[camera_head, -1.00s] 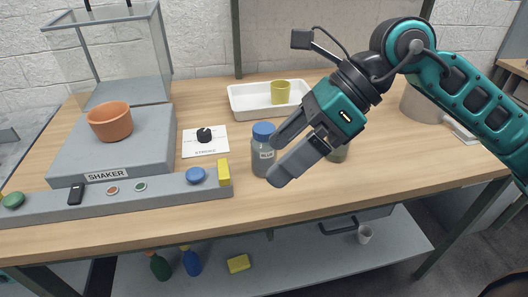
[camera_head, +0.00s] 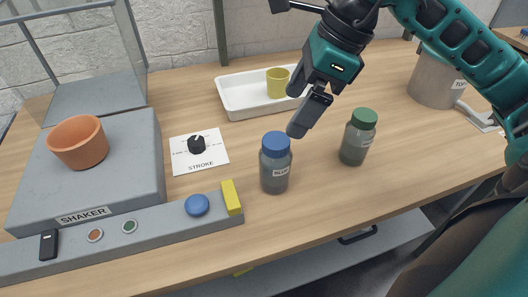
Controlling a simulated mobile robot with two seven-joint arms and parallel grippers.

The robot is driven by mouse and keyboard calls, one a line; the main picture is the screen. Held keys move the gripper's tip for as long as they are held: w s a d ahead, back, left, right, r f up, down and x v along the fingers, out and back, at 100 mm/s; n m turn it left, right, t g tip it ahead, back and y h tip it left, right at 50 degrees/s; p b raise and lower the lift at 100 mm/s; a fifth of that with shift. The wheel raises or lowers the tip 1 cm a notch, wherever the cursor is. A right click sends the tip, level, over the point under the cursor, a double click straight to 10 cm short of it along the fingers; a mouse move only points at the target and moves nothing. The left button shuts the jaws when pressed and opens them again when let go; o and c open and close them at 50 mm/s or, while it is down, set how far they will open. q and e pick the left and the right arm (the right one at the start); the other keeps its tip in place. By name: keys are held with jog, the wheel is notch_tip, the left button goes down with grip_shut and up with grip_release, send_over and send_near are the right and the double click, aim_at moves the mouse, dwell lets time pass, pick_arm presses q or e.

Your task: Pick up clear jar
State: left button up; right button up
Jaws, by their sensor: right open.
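I cannot tell which of the two is the clear jar. My right gripper (camera_head: 295,112) is open and empty, above and behind the gap between the jars, fingers pointing down. It appears apart from both jars. My left gripper is not in view.
A white tray (camera_head: 238,98) with a yellow cup (camera_head: 277,82) stands behind the jars. A grey shaker (camera_head: 70,190) with a terracotta pot (camera_head: 79,142) and a stroke dial card (camera_head: 199,152) are left. A grey tub (camera_head: 436,82) stands back right. The front right tabletop is clear.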

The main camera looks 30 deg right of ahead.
aim_at(279, 141)
jog(key=x, duration=0.6)
jog(key=shift+s, duration=0.3)
jog(key=shift+x, duration=3.2)
jog(key=shift+d, duration=0.2)
jog(key=c, duration=1.3)
